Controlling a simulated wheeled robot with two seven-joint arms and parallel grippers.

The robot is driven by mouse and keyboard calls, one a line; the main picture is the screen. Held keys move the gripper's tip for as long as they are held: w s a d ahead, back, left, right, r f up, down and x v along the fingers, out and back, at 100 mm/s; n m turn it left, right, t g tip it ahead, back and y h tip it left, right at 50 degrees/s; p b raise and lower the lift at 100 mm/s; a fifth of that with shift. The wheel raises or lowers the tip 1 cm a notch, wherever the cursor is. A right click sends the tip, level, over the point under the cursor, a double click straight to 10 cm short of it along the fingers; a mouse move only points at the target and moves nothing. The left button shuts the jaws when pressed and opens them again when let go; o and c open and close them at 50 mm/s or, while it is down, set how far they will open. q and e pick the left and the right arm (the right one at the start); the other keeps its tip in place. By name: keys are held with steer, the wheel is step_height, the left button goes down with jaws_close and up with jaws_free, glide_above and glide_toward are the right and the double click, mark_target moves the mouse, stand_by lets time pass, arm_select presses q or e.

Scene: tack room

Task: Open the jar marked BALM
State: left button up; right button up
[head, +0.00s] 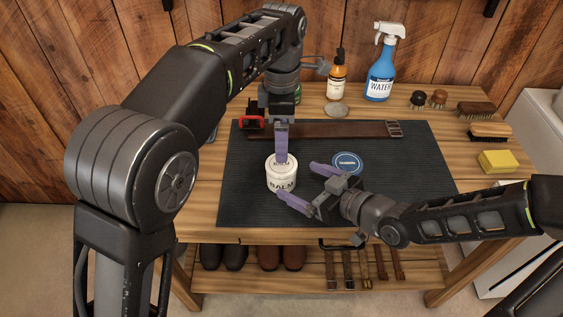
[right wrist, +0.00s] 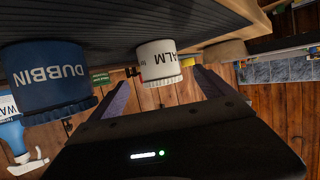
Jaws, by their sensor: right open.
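The white jar marked BALM (head: 281,184) stands upright on the dark mat, its lid on. It also shows upside down in the right wrist view (right wrist: 156,60), ahead between the fingers. My left gripper (head: 281,157) points straight down over the jar, its purple fingertips at the lid; its finger gap is hidden. My right gripper (head: 296,179) is open, low over the mat on the jar's right, its fingertips spread at the jar's near and right sides. I cannot tell whether they touch it. A blue DUBBIN jar (head: 347,161) stands behind the right gripper.
A brown strap (head: 345,130) with a buckle lies across the mat's back. A blue WATER spray bottle (head: 380,75), an amber bottle (head: 337,80), brushes (head: 477,109) and a yellow sponge (head: 497,161) stand around the bench. The mat's front left is clear.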

mark_target(281, 172)
steer(key=shift+w, duration=0.1)
stand_by(0.3)
steer(key=shift+w+a+f, duration=0.1)
steer(key=shift+w+a, duration=0.3)
steer(key=shift+a, duration=0.1)
steer(key=x, duration=0.6)
steer(key=shift+w+a+f, duration=0.1)
steer(key=shift+w+f, duration=0.05)
jaws_close()
stand_by(0.6)
